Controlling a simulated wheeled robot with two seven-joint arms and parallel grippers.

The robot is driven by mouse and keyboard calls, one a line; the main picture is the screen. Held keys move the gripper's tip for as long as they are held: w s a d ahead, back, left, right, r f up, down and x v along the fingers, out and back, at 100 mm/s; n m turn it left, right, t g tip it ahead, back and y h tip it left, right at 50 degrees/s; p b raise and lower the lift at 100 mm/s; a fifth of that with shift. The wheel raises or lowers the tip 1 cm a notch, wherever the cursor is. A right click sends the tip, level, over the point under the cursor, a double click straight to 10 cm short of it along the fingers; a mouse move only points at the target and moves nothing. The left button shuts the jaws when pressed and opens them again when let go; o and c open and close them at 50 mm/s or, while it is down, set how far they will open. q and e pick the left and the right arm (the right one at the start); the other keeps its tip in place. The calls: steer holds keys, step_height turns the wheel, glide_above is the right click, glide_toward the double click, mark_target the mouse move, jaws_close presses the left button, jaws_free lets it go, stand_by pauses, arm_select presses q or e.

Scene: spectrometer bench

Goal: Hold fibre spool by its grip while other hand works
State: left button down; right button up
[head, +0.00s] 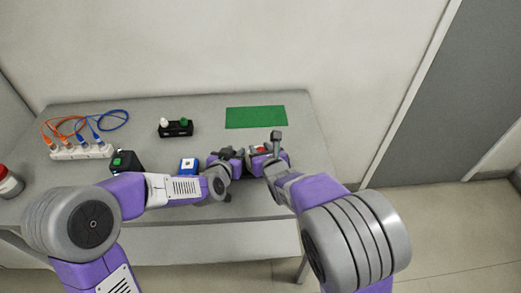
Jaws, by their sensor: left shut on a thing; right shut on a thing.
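My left gripper (237,160) is low over the front right part of the bench, left of my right gripper (264,157). The two are close together. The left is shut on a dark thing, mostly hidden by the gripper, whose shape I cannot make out. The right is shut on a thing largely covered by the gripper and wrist. A small red patch (263,150) shows at the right gripper. I cannot pick out the fibre spool or its grip for certain, nor tell which hand holds it.
A green mat (256,117) lies bare at the back right of the bench (210,108). A black block with white and green knobs (176,129), a blue-and-white box (188,166), a black box with a green top (126,160) and a power strip with cables (82,152) stand left.

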steer(key=shift+s+f+m+h, duration=0.1)
steer(key=shift+f+m+h, duration=0.05)
steer(key=shift+m+h, duration=0.45)
steer(key=o, duration=1)
steer(key=shift+v, duration=6)
